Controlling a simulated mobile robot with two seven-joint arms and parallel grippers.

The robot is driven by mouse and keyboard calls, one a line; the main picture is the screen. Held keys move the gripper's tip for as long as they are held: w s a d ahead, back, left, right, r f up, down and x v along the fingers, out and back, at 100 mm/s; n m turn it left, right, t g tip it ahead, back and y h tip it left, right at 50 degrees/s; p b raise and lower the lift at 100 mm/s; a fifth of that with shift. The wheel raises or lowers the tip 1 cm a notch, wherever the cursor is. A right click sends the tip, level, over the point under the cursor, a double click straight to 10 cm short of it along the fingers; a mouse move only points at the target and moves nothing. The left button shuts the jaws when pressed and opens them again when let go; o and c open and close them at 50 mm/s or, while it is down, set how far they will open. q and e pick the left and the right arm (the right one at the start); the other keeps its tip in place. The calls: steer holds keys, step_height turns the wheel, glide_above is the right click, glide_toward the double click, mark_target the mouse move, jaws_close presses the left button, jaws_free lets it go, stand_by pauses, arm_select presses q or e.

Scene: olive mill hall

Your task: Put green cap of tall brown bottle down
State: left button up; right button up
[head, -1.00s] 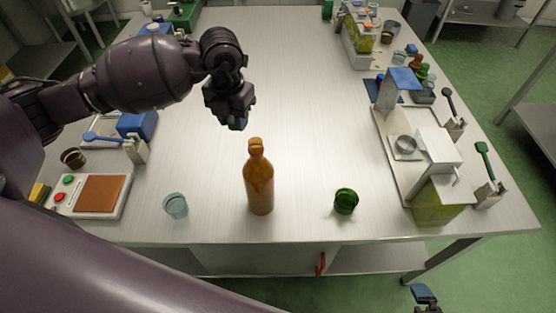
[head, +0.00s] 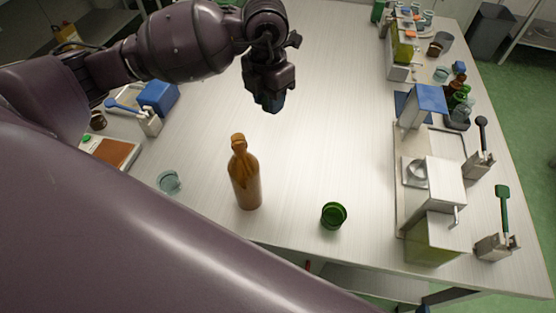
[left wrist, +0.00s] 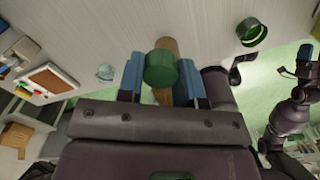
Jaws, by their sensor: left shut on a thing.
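My left gripper (head: 268,100) is above the table, beyond and to the right of the tall brown bottle (head: 246,180). In the left wrist view the green cap (left wrist: 161,68) sits between the blue fingertips of my left gripper (left wrist: 162,80), which is shut on it. The cap is hidden in the head view. The bottle stands upright with its top uncovered; it partly shows behind the cap in the left wrist view (left wrist: 167,44). My right gripper (left wrist: 303,62) shows small at the right of the left wrist view; its opening is unclear.
A green glass cup (head: 333,215) stands right of the bottle, a clear glass cup (head: 169,181) left of it. A white metal apparatus (head: 437,185) stands at the right. A blue box (head: 158,97) is at the left. The table's middle is clear.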

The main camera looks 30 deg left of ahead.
arm_select(q)
steer(key=shift+s+a, duration=0.15)
steer(key=shift+a, duration=0.2)
steer(key=shift+d+f, duration=0.15)
steer(key=shift+f, duration=0.15)
steer(key=b, duration=0.2)
glide_above(269, 162)
step_height(269, 162, down, 14)
steer(key=shift+r, duration=0.1)
step_height(269, 162, down, 5)
steer(key=shift+f+b, duration=0.1)
steer(key=shift+b, duration=0.25)
steer(key=shift+f, duration=0.3)
arm_select(e)
steer(key=n, duration=0.1)
steer(key=f+n, duration=0.1)
steer(key=n, duration=0.1)
steer(key=shift+w+a+f, duration=0.2)
steer(key=shift+w+a, duration=0.1)
steer(key=shift+w, duration=0.05)
